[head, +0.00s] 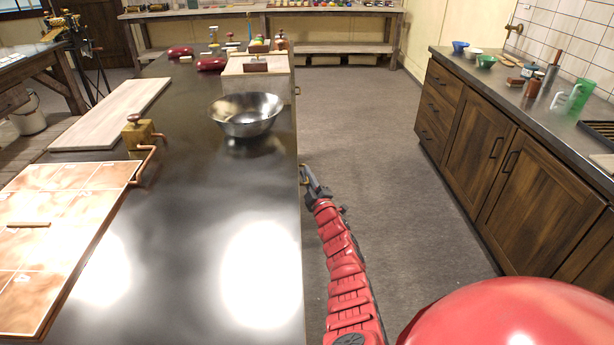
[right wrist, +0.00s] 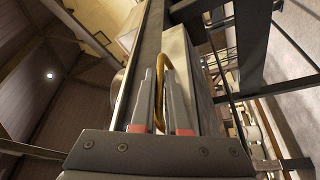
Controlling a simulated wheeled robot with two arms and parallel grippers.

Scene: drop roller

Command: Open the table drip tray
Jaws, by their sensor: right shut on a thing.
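My right gripper (head: 309,176) is at the right edge of the dark metal-topped table (head: 215,200), low beside its side. In the right wrist view my right gripper (right wrist: 162,68) is shut on a curved brass handle (right wrist: 165,62), which runs between the two fingers. Behind the handle is a pale grey box-like front (right wrist: 187,85) under the table's edge, likely the drip tray. The tray is hidden in the head view, and I cannot tell how far it is pulled out. My left gripper is not in view.
A metal bowl (head: 246,114), a tiled board (head: 60,225) and a wooden board (head: 112,112) lie on the table. Open floor (head: 385,150) lies right of the table, up to a wooden cabinet (head: 510,165).

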